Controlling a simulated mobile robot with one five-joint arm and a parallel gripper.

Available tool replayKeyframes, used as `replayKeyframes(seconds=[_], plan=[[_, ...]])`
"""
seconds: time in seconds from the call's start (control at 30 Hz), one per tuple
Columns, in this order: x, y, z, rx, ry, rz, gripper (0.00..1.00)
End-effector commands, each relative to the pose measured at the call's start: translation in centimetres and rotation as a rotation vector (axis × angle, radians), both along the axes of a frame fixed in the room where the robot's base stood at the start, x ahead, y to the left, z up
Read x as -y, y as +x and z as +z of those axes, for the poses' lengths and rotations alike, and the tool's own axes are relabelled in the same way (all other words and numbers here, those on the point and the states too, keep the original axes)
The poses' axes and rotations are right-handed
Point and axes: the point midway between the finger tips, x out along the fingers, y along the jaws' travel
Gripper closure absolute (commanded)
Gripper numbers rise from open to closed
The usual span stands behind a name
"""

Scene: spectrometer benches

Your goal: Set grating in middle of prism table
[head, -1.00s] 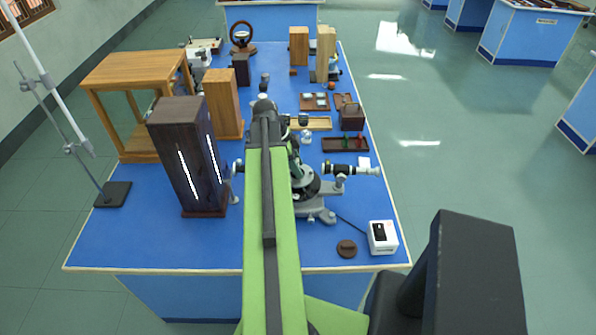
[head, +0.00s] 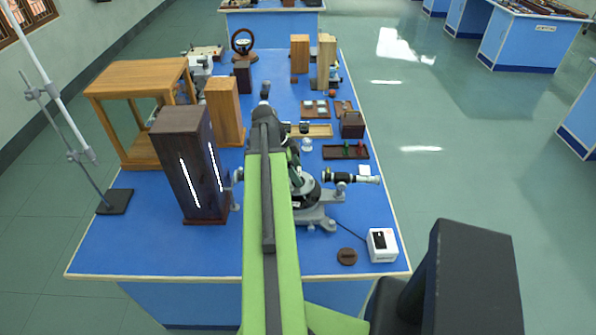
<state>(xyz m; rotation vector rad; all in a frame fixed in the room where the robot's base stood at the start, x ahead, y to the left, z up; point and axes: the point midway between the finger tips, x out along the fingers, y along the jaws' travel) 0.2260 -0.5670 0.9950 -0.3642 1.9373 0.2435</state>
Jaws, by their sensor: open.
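The spectrometer (head: 313,222) stands on the blue bench, right of my green arm, with a dark round body and a telescope (head: 352,179) pointing right. My arm covers its left part, and I cannot make out the prism table's top. My arm's far end lies above the bench just beyond the spectrometer. My gripper's fingers are hidden behind the arm. I cannot identify the grating for certain; a shallow wooden tray (head: 322,130) and a small clear piece (head: 307,145) lie beyond the spectrometer.
A tall dark lamp housing (head: 185,160) stands left of my arm, with a wooden frame (head: 130,80) and wooden block (head: 224,110) behind. A white box (head: 382,245) and brown disc (head: 346,257) lie front right. A dark rack (head: 345,152) is at the right edge.

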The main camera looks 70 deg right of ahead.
Motion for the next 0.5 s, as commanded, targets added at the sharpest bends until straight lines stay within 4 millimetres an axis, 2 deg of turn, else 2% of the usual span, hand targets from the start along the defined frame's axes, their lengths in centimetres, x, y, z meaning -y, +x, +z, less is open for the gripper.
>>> replayKeyframes(seconds=[0.03,0.3,0.4,0.5], plan=[[-0.1,0.3,1.6,0.000,0.000,0.001,0.33],[-0.9,2.4,7.6,0.000,-0.001,0.001,0.33],[-1.2,3.2,9.4,0.000,-0.001,0.000,0.33],[-1.4,3.7,10.3,0.000,0.000,0.000,0.33]])
